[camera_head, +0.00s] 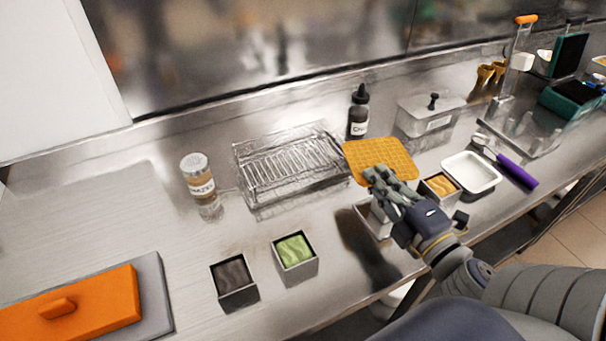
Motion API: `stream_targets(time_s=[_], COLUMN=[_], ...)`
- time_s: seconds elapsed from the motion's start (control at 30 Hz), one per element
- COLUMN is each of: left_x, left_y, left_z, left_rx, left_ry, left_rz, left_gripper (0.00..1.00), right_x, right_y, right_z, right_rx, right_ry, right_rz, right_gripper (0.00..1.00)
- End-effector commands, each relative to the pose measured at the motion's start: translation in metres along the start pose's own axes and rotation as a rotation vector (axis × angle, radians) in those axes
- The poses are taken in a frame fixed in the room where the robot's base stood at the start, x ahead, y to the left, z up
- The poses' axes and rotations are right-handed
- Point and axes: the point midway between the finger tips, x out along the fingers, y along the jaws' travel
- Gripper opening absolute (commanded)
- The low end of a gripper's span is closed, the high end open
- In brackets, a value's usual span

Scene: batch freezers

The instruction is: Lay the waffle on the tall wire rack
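The waffle (392,151), a flat golden square with a grid pattern, is in my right gripper (382,177). The fingers are closed at its near edge and hide part of it. The waffle is raised above the counter, just right of the wire rack (285,165), and seems to overlap the rack's right edge in the picture. The rack is a silver wire stand with parallel bars and nothing lies on it. My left gripper is not in view.
A dark bottle (358,115) stands behind the waffle, and a labelled jar (197,176) stands left of the rack. Green (295,258) and dark (234,283) square tubs sit in front. A white tray (471,173) is at right.

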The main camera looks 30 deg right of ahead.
Motion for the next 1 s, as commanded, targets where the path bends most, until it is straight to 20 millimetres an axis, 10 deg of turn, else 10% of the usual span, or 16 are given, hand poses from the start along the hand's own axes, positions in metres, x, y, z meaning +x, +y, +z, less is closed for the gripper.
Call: stream_targets(time_s=[1.0], left_x=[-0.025], left_y=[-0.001], left_z=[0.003], left_rx=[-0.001], left_ry=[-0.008], left_rz=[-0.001], left_gripper=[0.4], right_x=[0.098], right_y=[-0.024], right_z=[-0.119], right_rx=[0.0], right_ry=[-0.002], right_rz=[-0.002], right_gripper=[0.0])
